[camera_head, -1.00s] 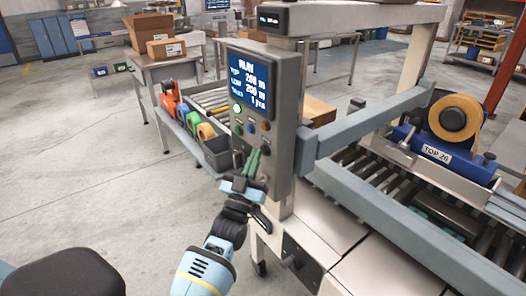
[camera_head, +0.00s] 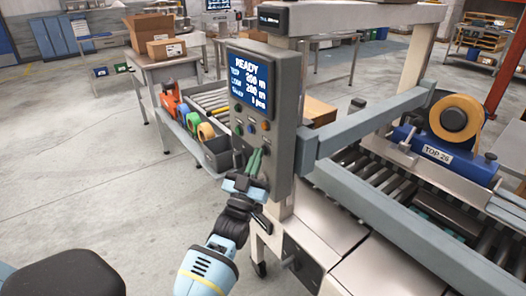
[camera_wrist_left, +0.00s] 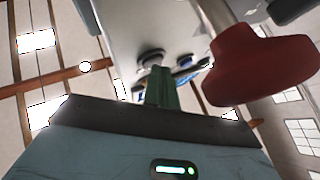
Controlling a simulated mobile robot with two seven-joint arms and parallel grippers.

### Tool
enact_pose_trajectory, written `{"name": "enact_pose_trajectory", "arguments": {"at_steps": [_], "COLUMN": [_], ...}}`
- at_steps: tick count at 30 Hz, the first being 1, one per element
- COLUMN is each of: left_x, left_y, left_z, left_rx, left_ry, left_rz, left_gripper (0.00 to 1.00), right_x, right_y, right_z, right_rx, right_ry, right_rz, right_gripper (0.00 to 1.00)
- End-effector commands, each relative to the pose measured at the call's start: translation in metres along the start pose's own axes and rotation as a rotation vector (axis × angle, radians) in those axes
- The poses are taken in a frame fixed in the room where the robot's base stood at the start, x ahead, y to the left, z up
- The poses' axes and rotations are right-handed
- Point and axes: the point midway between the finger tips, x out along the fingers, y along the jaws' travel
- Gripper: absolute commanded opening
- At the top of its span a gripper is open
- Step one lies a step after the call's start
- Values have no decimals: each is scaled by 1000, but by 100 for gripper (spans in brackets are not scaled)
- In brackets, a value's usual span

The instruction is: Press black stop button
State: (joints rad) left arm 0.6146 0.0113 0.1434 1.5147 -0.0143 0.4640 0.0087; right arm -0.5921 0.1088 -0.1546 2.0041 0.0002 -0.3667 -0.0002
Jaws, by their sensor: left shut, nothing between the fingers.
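The grey control panel (camera_head: 262,100) stands on the machine's post, its blue screen (camera_head: 250,82) reading READY. A row of small buttons is below the screen, including a blue one (camera_head: 251,128) and an orange one (camera_head: 265,126). My left gripper (camera_head: 255,160) is shut and empty, its green fingers pointing up at the panel's lower part, which they partly hide. In the left wrist view, a black round button (camera_wrist_left: 151,56) is just beyond the fingertips; contact cannot be told. A large red mushroom-shaped knob (camera_wrist_left: 255,62) is to their right. My right gripper is out of view.
A roller conveyor (camera_head: 390,190) with a blue tape head (camera_head: 440,150) is at right, behind a grey rail (camera_head: 370,130). Cartons (camera_head: 160,35) stand on a table behind. The floor at left is clear.

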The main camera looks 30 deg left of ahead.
Motion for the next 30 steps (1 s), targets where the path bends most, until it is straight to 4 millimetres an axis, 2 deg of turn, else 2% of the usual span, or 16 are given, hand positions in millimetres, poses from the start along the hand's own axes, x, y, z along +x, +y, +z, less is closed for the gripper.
{"name": "enact_pose_trajectory", "arguments": {"at_steps": [11,23,30], "left_x": [-9,-12,-23], "left_y": [-7,-9,-18], "left_z": [-8,-9,-20], "left_rx": [1,1,2], "left_ry": [1,0,3], "left_rz": [0,0,0], "left_gripper": [0,0,0], "right_x": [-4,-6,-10], "right_y": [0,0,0], "right_z": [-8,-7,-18], "right_rx": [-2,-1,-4], "right_ry": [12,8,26], "right_rz": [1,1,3], "right_gripper": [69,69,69]}}
